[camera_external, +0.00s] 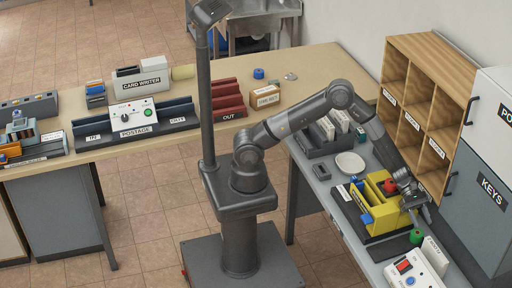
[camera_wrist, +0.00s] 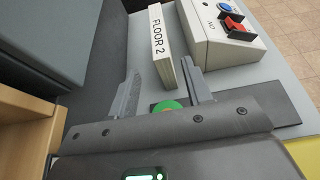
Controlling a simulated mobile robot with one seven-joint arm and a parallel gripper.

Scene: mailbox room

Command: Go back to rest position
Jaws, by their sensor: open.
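My gripper (camera_external: 416,205) is at the right end of the arm, low over the side counter beside the yellow holder (camera_external: 382,212). In the wrist view its two fingers (camera_wrist: 172,92) are apart. A green round object (camera_external: 416,237) stands just below the gripper in the external view. It shows partly in the wrist view (camera_wrist: 168,104) between the fingers, mostly hidden by the gripper body. I cannot tell whether the fingers touch it. A red round object (camera_external: 390,185) sits in the yellow holder.
A white "FLOOR 2" block (camera_wrist: 171,50) and a switch box (camera_wrist: 222,38) stand just beyond the fingers. The wooden pigeonhole shelf (camera_external: 427,91) and the grey "KEYS" cabinet (camera_external: 487,200) rise close on the right. A white dish (camera_external: 350,163) lies on the counter.

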